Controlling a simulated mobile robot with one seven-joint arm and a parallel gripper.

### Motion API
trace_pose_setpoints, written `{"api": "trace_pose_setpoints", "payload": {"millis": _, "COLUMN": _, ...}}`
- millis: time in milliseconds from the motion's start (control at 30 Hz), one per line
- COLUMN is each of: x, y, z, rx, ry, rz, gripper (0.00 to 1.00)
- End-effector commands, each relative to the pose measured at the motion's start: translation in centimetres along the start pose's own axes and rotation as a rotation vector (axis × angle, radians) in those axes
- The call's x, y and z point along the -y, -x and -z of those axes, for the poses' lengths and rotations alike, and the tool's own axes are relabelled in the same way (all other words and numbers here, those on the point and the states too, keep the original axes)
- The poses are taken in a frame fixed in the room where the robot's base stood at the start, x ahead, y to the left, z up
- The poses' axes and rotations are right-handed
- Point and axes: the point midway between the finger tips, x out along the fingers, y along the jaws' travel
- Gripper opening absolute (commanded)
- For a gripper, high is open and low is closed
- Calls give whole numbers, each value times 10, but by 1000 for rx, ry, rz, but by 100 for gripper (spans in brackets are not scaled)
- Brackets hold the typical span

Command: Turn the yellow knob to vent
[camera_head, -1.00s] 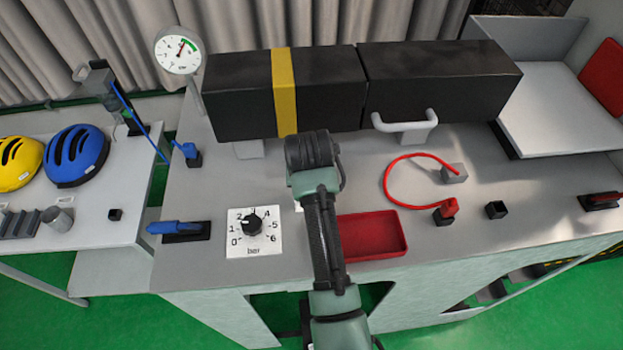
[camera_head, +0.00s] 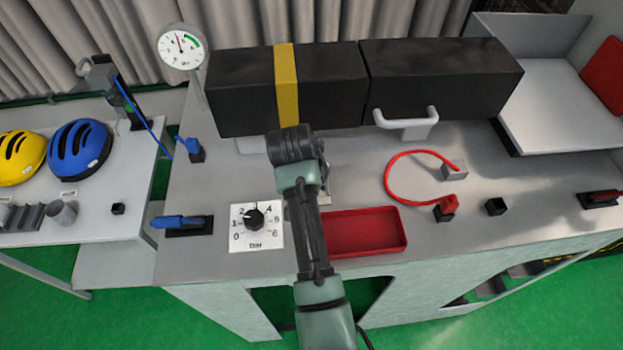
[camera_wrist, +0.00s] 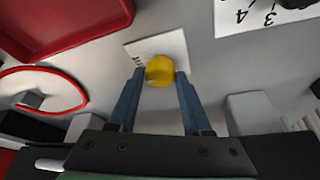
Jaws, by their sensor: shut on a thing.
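The yellow knob (camera_wrist: 159,71) shows in the wrist view, on a white label plate (camera_wrist: 172,44) with dark lettering too small to read. My gripper (camera_wrist: 160,80) has its two blue fingers on either side of the knob, shut on it. In the head view my arm hides the knob and the fingers; only an edge of the plate shows beside the arm. The round pressure gauge (camera_head: 182,46) stands at the back left, its needle pointing up and slightly left, outside the green band.
A black numbered dial (camera_head: 254,217) is left of my arm and a red tray (camera_head: 362,231) right of it. Black boxes (camera_head: 440,80) with a white handle (camera_head: 406,122) stand behind. A red hose (camera_head: 388,178) and blue lever (camera_head: 181,223) are on the bench.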

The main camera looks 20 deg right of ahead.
Motion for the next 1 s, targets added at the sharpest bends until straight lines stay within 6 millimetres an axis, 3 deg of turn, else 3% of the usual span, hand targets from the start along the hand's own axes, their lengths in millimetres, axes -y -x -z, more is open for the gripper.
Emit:
{"api": "trace_pose_setpoints", "payload": {"millis": 67, "x": 0, "y": 1, "z": 2, "rx": -5, "ry": -2, "rz": 2, "gripper": 0}}
{"api": "trace_pose_setpoints", "payload": {"millis": 100, "x": 0, "y": 1, "z": 2, "rx": -5, "ry": -2, "rz": 2, "gripper": 56}}
{"api": "trace_pose_setpoints", "payload": {"millis": 233, "x": 0, "y": 1, "z": 1, "rx": -3, "ry": -1, "rz": 2, "gripper": 79}}
{"api": "trace_pose_setpoints", "payload": {"millis": 667, "x": 1, "y": 7, "z": 1, "rx": -3, "ry": 1, "rz": 2, "gripper": 79}}
{"api": "trace_pose_setpoints", "payload": {"millis": 833, "x": 1, "y": 32, "z": 1, "rx": -7, "ry": 0, "rz": 4, "gripper": 79}}
{"api": "trace_pose_setpoints", "payload": {"millis": 1000, "x": 2, "y": 69, "z": 1, "rx": -8, "ry": 0, "rz": 6, "gripper": 79}}
